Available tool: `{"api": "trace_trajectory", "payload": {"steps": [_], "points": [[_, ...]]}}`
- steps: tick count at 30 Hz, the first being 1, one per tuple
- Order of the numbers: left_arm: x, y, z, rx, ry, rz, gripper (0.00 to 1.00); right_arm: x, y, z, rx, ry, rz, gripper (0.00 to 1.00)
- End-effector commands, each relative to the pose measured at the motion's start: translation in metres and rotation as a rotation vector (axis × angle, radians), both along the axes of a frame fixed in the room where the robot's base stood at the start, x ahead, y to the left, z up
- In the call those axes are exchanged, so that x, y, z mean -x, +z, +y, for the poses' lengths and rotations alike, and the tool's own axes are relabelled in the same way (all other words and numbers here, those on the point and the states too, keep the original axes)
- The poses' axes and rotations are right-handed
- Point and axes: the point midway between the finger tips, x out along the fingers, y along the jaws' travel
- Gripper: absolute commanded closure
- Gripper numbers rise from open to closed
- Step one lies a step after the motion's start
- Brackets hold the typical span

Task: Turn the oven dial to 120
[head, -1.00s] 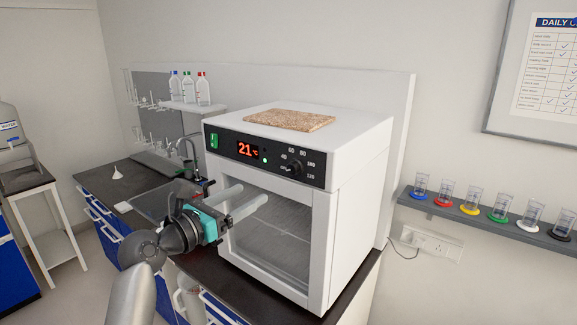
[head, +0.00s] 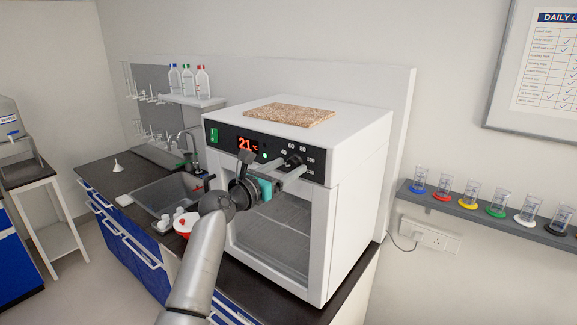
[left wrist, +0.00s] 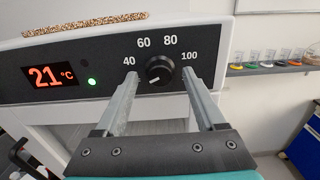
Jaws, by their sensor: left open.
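The white oven (head: 358,165) stands on the dark counter. Its black panel carries a red display (head: 247,144) reading 21 °C and a lit green lamp. The black dial (left wrist: 159,71) shows in the left wrist view under the marks 40, 60, 80 and 100; its white pointer line aims to the lower left. The 120 mark is hidden there behind my finger. My left gripper (head: 294,165) is open, its fingers at the panel. In the left wrist view its fingertips (left wrist: 159,77) are on either side of the dial; I cannot tell whether they touch it. My right gripper is not in view.
A speckled brown board (head: 290,115) lies on the oven top. Left are a sink (head: 160,195), a red-and-white item (head: 185,222) and bottles on a shelf (head: 192,101). A wall shelf (head: 480,212) with several glasses is at right.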

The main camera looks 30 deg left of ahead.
Motion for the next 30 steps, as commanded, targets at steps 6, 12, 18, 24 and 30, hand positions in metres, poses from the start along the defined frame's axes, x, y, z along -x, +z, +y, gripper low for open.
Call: {"api": "trace_trajectory", "payload": {"steps": [6,12,18,24,30], "points": [[-0.0094,0.0,-0.0006,-0.002,0.0,0.001,0.28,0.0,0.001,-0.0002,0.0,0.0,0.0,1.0],[-0.0099,0.0,-0.0008,-0.002,0.0,0.001,0.28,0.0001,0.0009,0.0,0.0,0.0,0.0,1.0],[-0.0098,0.0,-0.0008,-0.001,0.0,0.0,0.43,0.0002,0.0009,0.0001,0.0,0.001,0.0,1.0],[-0.0097,0.0,-0.0008,-0.001,0.0,0.0,0.66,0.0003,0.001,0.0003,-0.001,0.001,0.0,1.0],[-0.0096,-0.0001,-0.0008,-0.001,0.0,0.0,0.88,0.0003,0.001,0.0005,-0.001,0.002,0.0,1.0]]}}
